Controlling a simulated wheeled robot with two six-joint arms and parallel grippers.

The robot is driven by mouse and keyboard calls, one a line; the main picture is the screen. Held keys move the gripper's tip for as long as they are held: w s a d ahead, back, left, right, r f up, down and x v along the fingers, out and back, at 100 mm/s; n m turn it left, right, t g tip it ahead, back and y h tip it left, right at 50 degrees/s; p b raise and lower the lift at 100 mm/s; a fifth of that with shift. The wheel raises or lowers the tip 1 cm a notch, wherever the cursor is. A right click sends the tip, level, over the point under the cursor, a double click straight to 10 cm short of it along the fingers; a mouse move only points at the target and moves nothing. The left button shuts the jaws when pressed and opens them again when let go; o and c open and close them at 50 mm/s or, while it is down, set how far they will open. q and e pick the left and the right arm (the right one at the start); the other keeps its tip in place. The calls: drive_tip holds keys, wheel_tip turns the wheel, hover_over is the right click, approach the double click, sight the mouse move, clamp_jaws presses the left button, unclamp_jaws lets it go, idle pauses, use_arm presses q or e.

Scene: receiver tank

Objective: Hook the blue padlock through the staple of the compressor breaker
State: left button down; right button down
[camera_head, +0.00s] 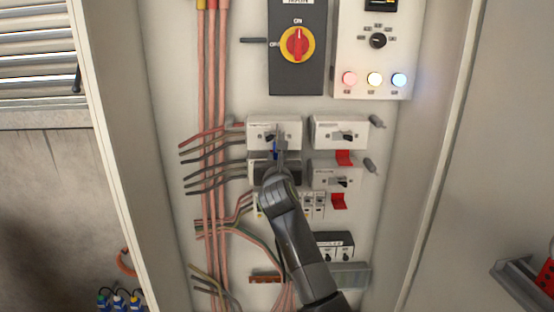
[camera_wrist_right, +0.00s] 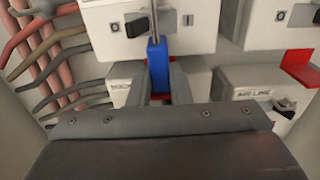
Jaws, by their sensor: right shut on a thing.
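The blue padlock (camera_wrist_right: 157,66) is upright between the fingers of my right gripper (camera_wrist_right: 160,85), with its grey shackle pointing up. In the head view the right gripper (camera_head: 278,163) is in front of the left breaker column, and only a sliver of the padlock (camera_head: 275,151) shows. The shackle is in front of the upper left breaker (camera_head: 290,127), close to its black switch (camera_wrist_right: 137,27). I cannot tell whether it passes through a staple. The breaker's label is too small to read, so I cannot confirm it is the compressor one. My left gripper is not in view.
An upper right breaker (camera_head: 325,132) and a lower right breaker (camera_head: 322,174) with red tabs stand beside it. The lower left breaker (camera_head: 262,168) is partly covered by my gripper. Cables (camera_head: 211,90) run along the left. Cabinet side walls (camera_head: 140,130) bound the space.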

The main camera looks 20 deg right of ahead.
drive_tip(key=c, duration=1.3)
unclamp_jaws()
drive_tip(key=shift+o, duration=0.2)
